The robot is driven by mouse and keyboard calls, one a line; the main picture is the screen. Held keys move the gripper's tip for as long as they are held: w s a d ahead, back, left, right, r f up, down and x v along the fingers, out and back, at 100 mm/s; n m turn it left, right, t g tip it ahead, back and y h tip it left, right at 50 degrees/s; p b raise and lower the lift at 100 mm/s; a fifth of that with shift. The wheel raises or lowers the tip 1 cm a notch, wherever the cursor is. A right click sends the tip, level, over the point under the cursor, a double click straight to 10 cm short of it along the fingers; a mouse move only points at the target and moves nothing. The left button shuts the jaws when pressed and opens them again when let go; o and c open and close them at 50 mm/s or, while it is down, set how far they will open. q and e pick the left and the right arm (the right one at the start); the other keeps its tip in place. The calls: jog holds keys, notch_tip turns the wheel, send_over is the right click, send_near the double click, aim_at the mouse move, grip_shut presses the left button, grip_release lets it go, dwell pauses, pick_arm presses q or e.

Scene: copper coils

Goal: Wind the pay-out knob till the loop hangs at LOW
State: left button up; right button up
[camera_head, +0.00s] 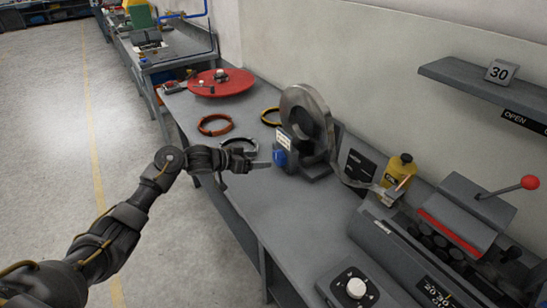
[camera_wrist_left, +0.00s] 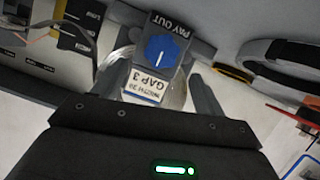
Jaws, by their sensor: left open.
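The blue pay-out knob (camera_head: 279,157) sits on the front of the coil stand, below and left of the big grey reel (camera_head: 298,100). A metal strip (camera_head: 350,183) sags from the reel toward the machine on the right, in front of a dark board (camera_head: 359,166). The word LOW (camera_wrist_left: 95,14) shows on a board in the wrist view. My right gripper is out of view.
A white card (camera_wrist_left: 145,86) reading WIDTH 30 GAP 3 is beside the knob. Copper coils (camera_head: 215,125) and a red turntable (camera_head: 221,83) lie farther back. A yellow bottle (camera_head: 398,170) and a machine with a red-ball lever (camera_head: 475,215) stand right.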

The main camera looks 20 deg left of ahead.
aim_at(276, 158)
pick_arm(q)
jog(key=x, duration=0.5)
jog(key=shift+w+f, duration=0.1)
jog(key=shift+w, duration=0.15)
jog(key=shift+w+d, duration=0.2)
jog(key=shift+d, duration=0.05)
jog(key=shift+w+d+f, duration=0.15)
jog(key=shift+d+f, duration=0.05)
jog(key=shift+w+d+f, duration=0.2)
jog(key=shift+w, duration=0.1)
jog(key=shift+s, duration=0.1)
jog(key=c, duration=1)
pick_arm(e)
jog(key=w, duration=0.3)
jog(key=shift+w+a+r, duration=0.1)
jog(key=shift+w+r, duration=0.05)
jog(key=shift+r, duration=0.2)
